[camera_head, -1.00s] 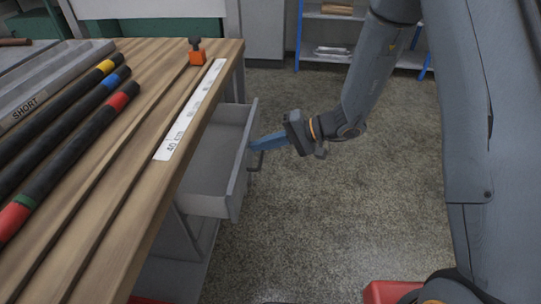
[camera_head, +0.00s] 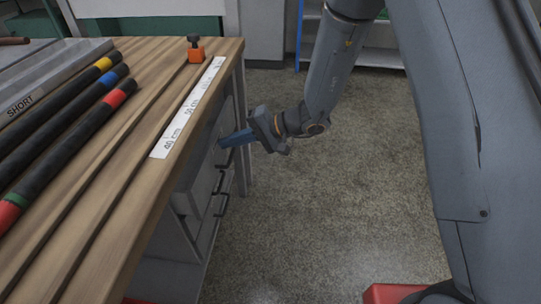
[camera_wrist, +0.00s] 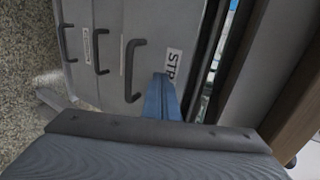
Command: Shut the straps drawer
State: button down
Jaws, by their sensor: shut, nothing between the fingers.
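The straps drawer (camera_head: 203,178) is the top grey drawer under the bench's right edge. It is almost in, with its front close to the bench. In the wrist view its front (camera_wrist: 152,24) has a dark handle (camera_wrist: 130,70) and a partly hidden label (camera_wrist: 173,62) starting "ST". A narrow gap with something pale inside shows along its top edge. My gripper (camera_head: 222,141) is shut and empty, its blue fingers against or very near the drawer front. In the wrist view the fingertips (camera_wrist: 161,78) are beside the label, apart from the handle.
Lower drawers with dark handles (camera_head: 221,206) sit beneath. Speckled floor (camera_head: 330,210) is clear to the right.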

aim_at(217, 139)
jog(key=shift+a+b, duration=0.5)
jog(key=shift+a, duration=1.95)
jog(key=d, duration=1)
jog(key=shift+s, duration=0.1)
